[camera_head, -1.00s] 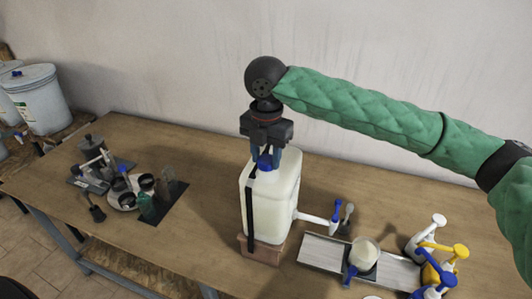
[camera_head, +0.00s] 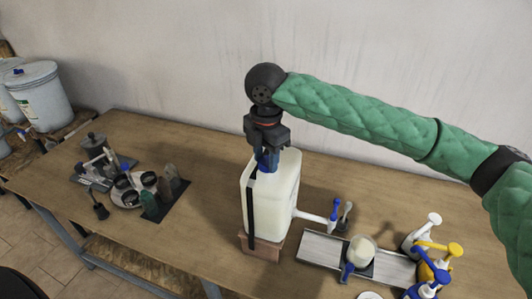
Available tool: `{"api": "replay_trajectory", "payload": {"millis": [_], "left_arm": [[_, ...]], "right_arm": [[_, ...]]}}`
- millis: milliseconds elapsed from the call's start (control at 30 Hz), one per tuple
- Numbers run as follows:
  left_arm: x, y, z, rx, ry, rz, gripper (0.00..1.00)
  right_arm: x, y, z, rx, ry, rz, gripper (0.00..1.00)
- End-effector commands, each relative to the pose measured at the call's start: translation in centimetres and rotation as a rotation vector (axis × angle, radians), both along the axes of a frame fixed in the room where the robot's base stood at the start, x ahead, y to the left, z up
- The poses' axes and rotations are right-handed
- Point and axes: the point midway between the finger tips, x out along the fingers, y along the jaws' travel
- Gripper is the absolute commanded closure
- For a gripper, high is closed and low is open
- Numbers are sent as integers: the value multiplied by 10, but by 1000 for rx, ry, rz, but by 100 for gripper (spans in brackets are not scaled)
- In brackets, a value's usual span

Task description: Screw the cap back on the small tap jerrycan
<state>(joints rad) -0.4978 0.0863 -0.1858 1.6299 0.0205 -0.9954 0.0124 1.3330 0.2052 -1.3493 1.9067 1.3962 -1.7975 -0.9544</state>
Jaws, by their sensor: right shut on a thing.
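The small tap jerrycan (camera_head: 270,205) is a translucent white can with a dark vertical strip. It stands upright on a wooden block (camera_head: 262,248) on the table, its tap with a blue handle (camera_head: 333,211) pointing right. My right gripper (camera_head: 267,158) points straight down over the can's neck, shut on the blue cap (camera_head: 264,165). The cap is at the top of the can; the fingers partly hide it, and I cannot tell how far it sits on the thread. My left gripper is not in view.
Right of the can, a grey slatted tray (camera_head: 318,245) holds a round white container (camera_head: 362,250). White, yellow and blue pump heads (camera_head: 434,262) stand at the right. A dark mat with cups and tools (camera_head: 140,190) lies left. Table between mat and can is clear.

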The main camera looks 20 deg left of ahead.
Motion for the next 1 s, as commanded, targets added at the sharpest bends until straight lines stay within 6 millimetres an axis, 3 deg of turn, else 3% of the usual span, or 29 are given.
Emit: {"api": "replay_trajectory", "payload": {"millis": [300,667,700,733,1000], "left_arm": [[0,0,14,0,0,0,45],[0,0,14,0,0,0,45],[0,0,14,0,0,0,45],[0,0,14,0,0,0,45],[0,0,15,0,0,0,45]], "right_arm": [[0,0,1,-1,1,-134,82],[0,1,-1,-1,0,-164,82],[0,1,-1,-1,0,-164,55],[0,1,-1,-1,0,-164,49],[0,1,0,0,0,-164,48]]}}
